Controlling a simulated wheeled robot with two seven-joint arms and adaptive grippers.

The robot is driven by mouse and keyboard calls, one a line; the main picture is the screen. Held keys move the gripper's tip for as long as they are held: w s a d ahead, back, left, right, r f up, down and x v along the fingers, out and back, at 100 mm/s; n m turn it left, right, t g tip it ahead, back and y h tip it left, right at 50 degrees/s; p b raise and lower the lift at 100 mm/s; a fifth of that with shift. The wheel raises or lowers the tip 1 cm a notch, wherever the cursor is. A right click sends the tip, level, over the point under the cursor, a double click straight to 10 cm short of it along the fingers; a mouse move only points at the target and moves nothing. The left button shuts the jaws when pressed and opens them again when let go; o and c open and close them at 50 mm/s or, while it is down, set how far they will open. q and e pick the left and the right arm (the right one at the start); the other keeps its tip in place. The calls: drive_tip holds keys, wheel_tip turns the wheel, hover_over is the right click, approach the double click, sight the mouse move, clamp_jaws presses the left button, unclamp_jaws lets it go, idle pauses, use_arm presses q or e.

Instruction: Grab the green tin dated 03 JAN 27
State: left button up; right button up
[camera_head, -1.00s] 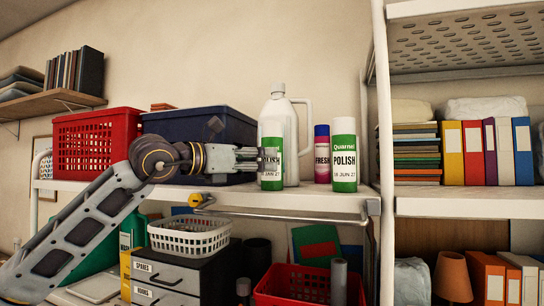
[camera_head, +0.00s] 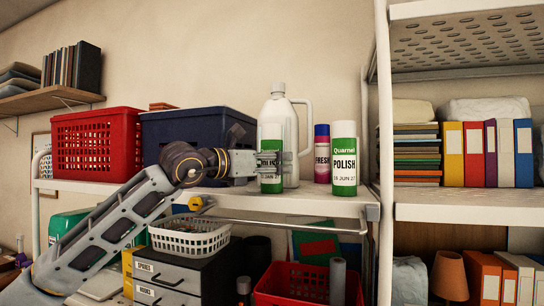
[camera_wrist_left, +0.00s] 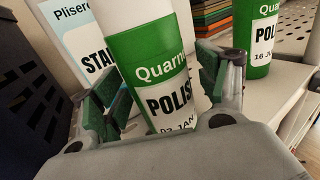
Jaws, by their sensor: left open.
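The green and white polish tin (camera_head: 271,183) stands upright at the shelf's front, partly covered by my left gripper (camera_head: 274,161) in the head view. In the left wrist view this tin (camera_wrist_left: 150,55) shows "Quarn", "POLIS" and a cut-off date ending in JAN; its first digits and year are unclear. My left gripper (camera_wrist_left: 165,92) is open, with one finger on each side of the tin; I cannot tell whether they touch it. A second Quarnel polish tin (camera_head: 344,160), with a JUN 27 date, stands to the right. It also shows in the wrist view (camera_wrist_left: 260,38). My right gripper is out of view.
A white jug (camera_head: 279,105) stands close behind the tin. A pink and blue bottle (camera_head: 322,155) stands between the two tins, further back. A dark blue crate (camera_head: 190,130) and a red basket (camera_head: 95,140) fill the shelf's left. A shelf post (camera_head: 386,200) stands at the right.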

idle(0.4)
use_arm(q)
drive_tip(key=c, duration=1.3)
drive_tip(key=shift+r, duration=0.15)
drive_tip(key=shift+r+b, duration=0.7)
drive_tip(key=shift+r, duration=4.2)
